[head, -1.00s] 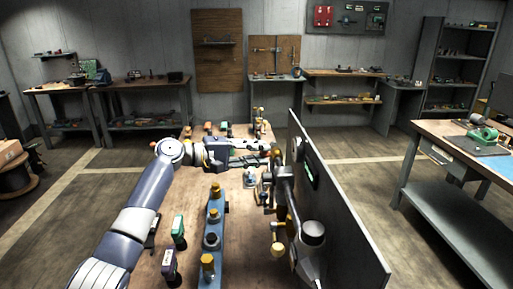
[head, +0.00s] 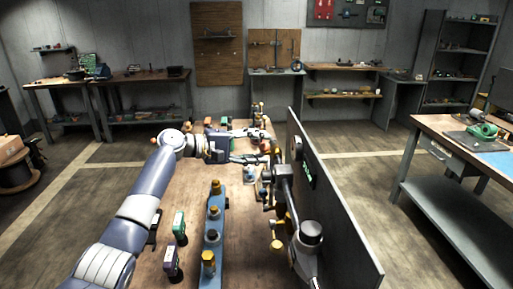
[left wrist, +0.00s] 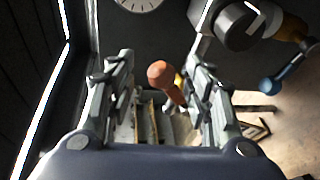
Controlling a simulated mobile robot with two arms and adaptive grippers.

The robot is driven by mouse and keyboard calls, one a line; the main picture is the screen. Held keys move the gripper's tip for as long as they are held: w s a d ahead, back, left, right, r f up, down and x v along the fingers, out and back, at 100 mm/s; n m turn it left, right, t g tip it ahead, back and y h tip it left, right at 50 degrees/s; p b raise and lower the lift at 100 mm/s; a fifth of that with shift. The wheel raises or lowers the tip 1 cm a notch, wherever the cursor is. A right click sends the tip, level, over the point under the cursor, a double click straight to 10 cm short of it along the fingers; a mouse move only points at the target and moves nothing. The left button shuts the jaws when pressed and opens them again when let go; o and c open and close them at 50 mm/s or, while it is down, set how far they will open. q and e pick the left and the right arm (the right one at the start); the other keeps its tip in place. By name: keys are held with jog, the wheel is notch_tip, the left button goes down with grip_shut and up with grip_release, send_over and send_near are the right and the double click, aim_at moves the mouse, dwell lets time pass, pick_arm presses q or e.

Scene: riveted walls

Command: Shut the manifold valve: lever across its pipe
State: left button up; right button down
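My left gripper (head: 268,147) reaches in from the left, over the bench to the dark upright panel (head: 325,190). In the left wrist view the same gripper (left wrist: 160,88) is open, one finger on each side of an orange-red lever handle (left wrist: 162,75). The handle lies between the fingers with gaps showing on both sides, so it is not gripped. In the head view the lever is mostly hidden by the gripper, and its angle to its pipe cannot be told. Dark pipework (head: 283,175) runs along the panel. My right gripper is not recognisable in view.
A blue-handled lever (left wrist: 272,84) and a dark round fitting (left wrist: 240,25) stand close right of the gripper. A blue rail with yellow-topped fittings (head: 213,225) and small green (head: 180,225) and purple (head: 171,260) blocks occupy the near bench. A gauge (left wrist: 138,3) is ahead.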

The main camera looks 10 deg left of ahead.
pick_arm(q)
jog(key=v, duration=1.2)
